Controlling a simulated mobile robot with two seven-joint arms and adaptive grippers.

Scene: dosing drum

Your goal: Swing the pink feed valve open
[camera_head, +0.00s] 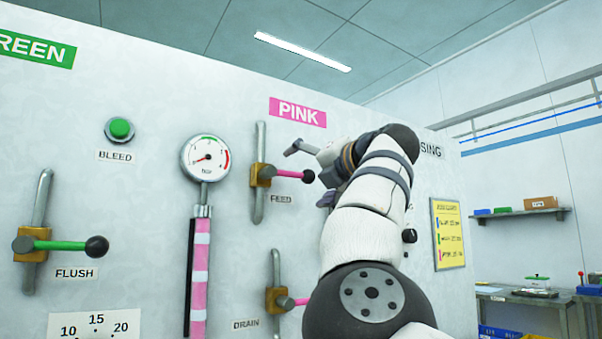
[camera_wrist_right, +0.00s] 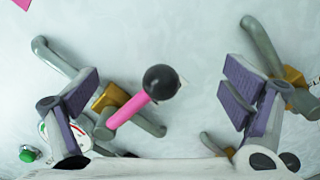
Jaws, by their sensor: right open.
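The pink feed valve (camera_head: 262,176) sits on a short vertical grey pipe under the PINK sign and above the FEED label. Its pink lever (camera_head: 285,173) points right, crosswise to the pipe, and ends in a black knob (camera_head: 308,176). My right gripper (camera_head: 311,172) is open at the knob end. In the right wrist view, the pink lever (camera_wrist_right: 128,110) and black knob (camera_wrist_right: 161,82) lie between the spread purple-padded fingers of the right gripper (camera_wrist_right: 160,90), with a gap on both sides. My left gripper is not in view.
The pink drain valve (camera_head: 276,300) is below, partly hidden by my right arm. A pressure gauge (camera_head: 206,158) on a pink-and-white column stands left. The green flush valve (camera_head: 62,245) and green bleed button (camera_head: 121,128) are farther left. A yellow notice (camera_head: 448,232) hangs right.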

